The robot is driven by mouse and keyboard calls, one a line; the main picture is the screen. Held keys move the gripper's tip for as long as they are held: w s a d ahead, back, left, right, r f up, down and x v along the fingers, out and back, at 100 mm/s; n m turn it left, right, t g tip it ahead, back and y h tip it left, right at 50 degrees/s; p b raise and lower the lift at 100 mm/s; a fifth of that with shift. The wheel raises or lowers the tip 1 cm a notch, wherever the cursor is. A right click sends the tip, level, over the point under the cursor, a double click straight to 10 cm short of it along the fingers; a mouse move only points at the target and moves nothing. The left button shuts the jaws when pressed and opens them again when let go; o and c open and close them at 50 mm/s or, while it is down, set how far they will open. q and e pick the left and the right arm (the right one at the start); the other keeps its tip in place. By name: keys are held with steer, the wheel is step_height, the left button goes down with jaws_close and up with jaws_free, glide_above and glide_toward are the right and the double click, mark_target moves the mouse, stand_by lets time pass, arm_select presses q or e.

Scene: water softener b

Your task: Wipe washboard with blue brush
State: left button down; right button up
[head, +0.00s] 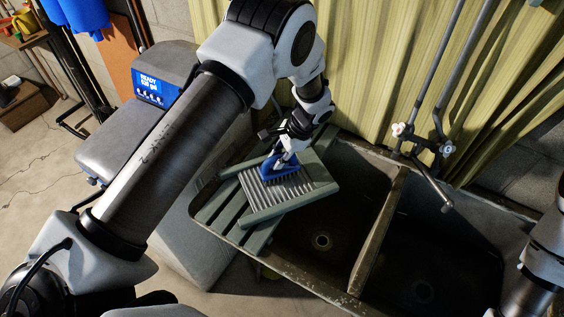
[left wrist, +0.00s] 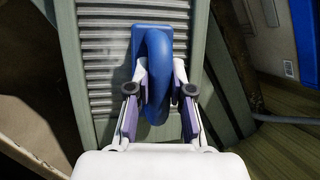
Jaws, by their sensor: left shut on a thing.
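The washboard (head: 300,187) has a ribbed grey panel in a green wooden frame. It lies over the left end of the sink, and its ribs also show in the left wrist view (left wrist: 101,60). My left gripper (head: 287,150) is shut on the blue brush (head: 268,170), bristles down over the washboard's ribs. In the left wrist view, the fingers (left wrist: 152,92) close on both sides of the brush's looped handle (left wrist: 157,75). The brush appears to touch the panel, though the exact contact is hard to see. My right gripper is out of view; only part of that arm shows at the right edge.
The dark double-basin sink (head: 372,240) spreads right of the washboard, with a divider and a tap (head: 428,148) at its back. A yellow-green curtain (head: 385,65) hangs behind. A grey seat-like unit with a blue label (head: 152,86) stands at left.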

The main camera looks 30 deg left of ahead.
arm_select(q)
steer(key=shift+w+a, duration=0.3)
steer(key=shift+a, duration=0.35)
steer(key=shift+w+a+f+b, duration=0.1)
steer(key=shift+w+a+b, duration=0.3)
steer(key=shift+a, duration=0.6)
steer(key=shift+w+a+b, duration=0.25)
steer(key=shift+w+a, duration=0.2)
steer(key=shift+a, duration=0.5)
step_height(320, 180, up, 6)
steer(key=p, duration=0.4)
